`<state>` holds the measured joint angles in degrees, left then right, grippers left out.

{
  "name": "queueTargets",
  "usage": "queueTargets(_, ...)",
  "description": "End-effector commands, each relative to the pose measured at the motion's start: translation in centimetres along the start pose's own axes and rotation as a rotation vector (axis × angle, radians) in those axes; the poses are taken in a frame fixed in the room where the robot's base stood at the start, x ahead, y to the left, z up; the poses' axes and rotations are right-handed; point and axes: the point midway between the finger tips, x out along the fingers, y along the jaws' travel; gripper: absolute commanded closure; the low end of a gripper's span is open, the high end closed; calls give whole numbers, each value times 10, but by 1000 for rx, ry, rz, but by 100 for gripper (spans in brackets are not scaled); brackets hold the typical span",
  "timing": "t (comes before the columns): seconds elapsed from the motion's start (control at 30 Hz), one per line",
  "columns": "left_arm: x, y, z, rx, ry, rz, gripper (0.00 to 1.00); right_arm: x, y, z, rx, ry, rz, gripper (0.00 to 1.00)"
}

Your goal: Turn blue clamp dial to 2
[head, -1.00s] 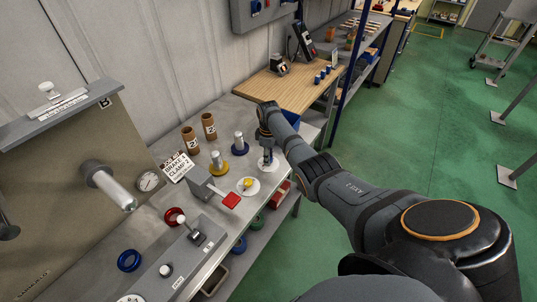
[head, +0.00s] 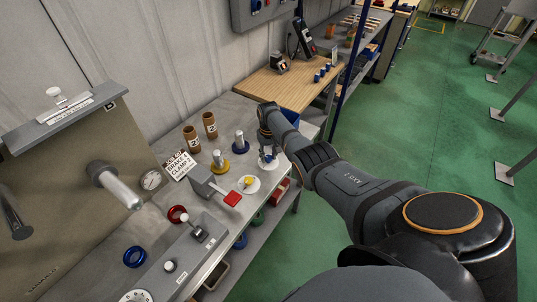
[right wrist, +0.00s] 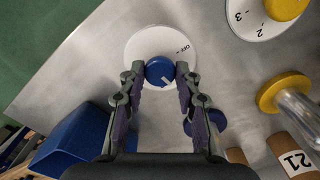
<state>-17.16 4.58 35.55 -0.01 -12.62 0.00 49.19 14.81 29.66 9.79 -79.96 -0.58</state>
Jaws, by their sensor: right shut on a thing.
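The blue clamp dial (right wrist: 160,71) is a round blue knob on a white disc (right wrist: 140,42) in the right wrist view. "OFF" is readable at the disc's right side; its other marks are hidden or unclear. A pale pointer line on the knob points down and slightly right in that view. My right gripper (right wrist: 160,74) is shut on the knob, one finger on each side. In the head view my right gripper (head: 268,150) reaches down over the white disc (head: 272,164) near the bench's front edge. My left gripper is not in view.
A yellow dial (head: 248,182) on its own white disc is nearby. A blue bin (right wrist: 75,140) lies close to the right gripper.

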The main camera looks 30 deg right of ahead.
Motion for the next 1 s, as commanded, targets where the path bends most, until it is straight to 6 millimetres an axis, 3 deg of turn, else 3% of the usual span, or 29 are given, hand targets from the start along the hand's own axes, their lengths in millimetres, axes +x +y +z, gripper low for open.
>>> queueTargets(0.5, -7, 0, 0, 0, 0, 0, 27, -1, 0, 0, 458, 1, 0, 99)
queueTargets(1.0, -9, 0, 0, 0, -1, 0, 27, 0, 0, 0, 681, 2, 0, 99)
